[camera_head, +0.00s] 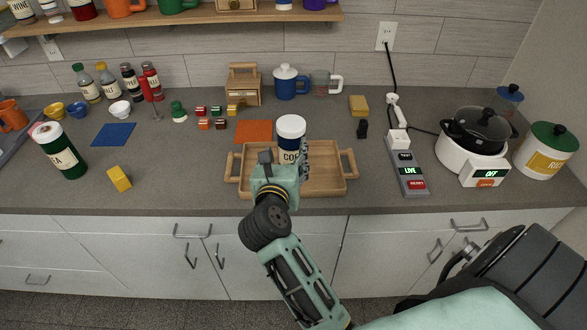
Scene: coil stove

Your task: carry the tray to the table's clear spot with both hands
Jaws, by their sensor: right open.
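The wooden tray (328,176) lies on the grey counter near its front edge, with a raised handle at its left and right ends. A dark blue canister (291,130) with a white lid and a partly hidden label stands upright at the tray's back part. My right gripper (284,156) is open over the tray's middle, in front of the canister, and hides its lower part. I cannot tell whether the fingers touch the canister. The tray's handles are clear of the gripper. My left gripper is not in view.
An orange mat (253,131) and small blocks lie behind the tray. A power strip (407,168) and white cooker (471,150) stand right. A blue mat (113,134), yellow block (119,178) and green canister (60,150) are left. Counter between yellow block and tray is bare.

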